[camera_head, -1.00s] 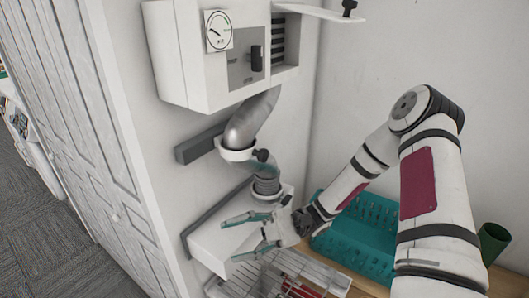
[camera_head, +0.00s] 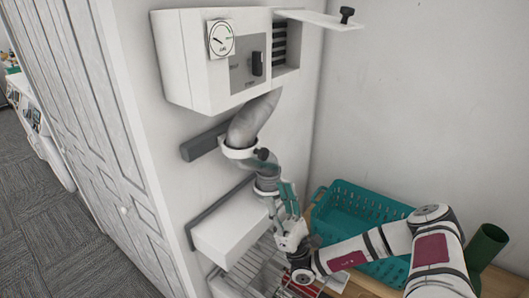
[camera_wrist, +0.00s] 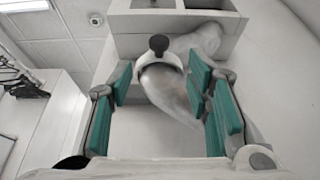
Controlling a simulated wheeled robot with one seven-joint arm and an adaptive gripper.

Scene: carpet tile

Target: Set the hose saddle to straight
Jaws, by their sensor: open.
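The grey hose (camera_head: 252,118) hangs bent from the underside of a white wall unit (camera_head: 190,62). A white ring-like saddle (camera_head: 238,153) with a black knob (camera_head: 262,154) is around it. In the wrist view the knob (camera_wrist: 159,44) faces me at the top of the white saddle (camera_wrist: 146,62), and the hose (camera_wrist: 168,88) slants below it. A lower collar (camera_head: 266,190) sits near my fingers. My gripper (camera_head: 280,204) is open and points up just below the saddle. In the wrist view its green-padded fingers (camera_wrist: 163,92) are spread left and right of the hose; contact cannot be told.
A white box (camera_head: 232,228) on the wall stands left of my gripper. A wire rack (camera_head: 255,272) lies below. A teal basket (camera_head: 350,212) and a dark green cylinder (camera_head: 486,247) stand to the right. An open flap (camera_head: 318,18) sticks out above.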

